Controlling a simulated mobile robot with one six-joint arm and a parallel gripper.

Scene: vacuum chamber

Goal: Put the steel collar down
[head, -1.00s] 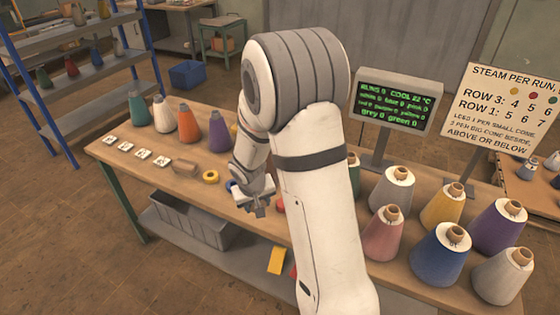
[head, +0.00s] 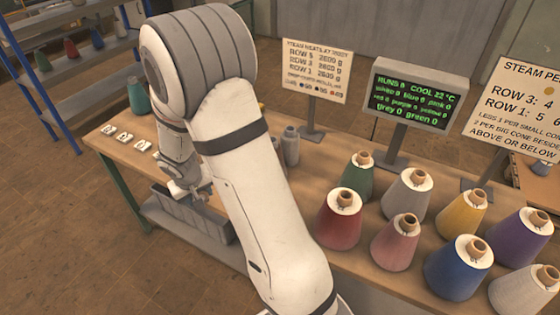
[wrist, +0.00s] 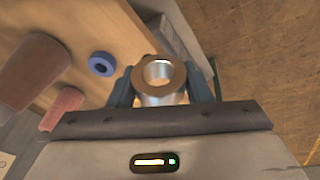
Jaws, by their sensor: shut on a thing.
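The steel collar (wrist: 158,76), a short shiny metal ring with an open bore, is between the two fingers of my gripper (wrist: 160,88) in the wrist view. My gripper is shut on it, and the bore faces the camera. The collar cannot be made out clearly there. My arm hides much of the bench's left half.
White numbered cards (head: 124,138) lie at the left end. The grey bin (head: 205,222) stands below. A display (head: 417,96) stands behind.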

